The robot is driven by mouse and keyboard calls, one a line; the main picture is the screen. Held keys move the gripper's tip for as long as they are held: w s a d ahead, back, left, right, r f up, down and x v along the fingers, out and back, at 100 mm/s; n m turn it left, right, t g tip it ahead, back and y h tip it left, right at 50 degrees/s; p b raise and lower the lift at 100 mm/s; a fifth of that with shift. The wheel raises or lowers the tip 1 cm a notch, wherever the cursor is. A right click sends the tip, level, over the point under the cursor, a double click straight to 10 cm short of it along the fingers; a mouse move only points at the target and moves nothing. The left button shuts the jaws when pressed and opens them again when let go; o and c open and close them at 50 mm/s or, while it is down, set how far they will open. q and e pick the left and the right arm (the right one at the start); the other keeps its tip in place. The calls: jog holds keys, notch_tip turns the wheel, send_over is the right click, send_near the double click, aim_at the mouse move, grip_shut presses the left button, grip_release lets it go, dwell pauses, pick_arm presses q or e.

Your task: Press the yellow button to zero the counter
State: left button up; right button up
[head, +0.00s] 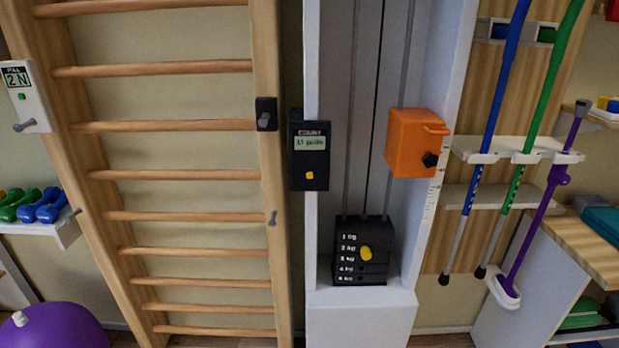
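The black counter box (309,160) is mounted on the left upright of the white pulley frame. Its pale screen is labelled COUNT and seems to read "11 pulls". The small yellow button (310,175) sits on the counter's front, below the screen. Nothing is touching or covering it. Neither of my grippers shows in the head view.
Wooden wall bars (190,175) stand left of the counter. To the right are an orange box (412,145) with a black knob and a black weight stack (362,262) with a yellow knob. Crutches (496,105) hang at the right. The space before the counter looks clear.

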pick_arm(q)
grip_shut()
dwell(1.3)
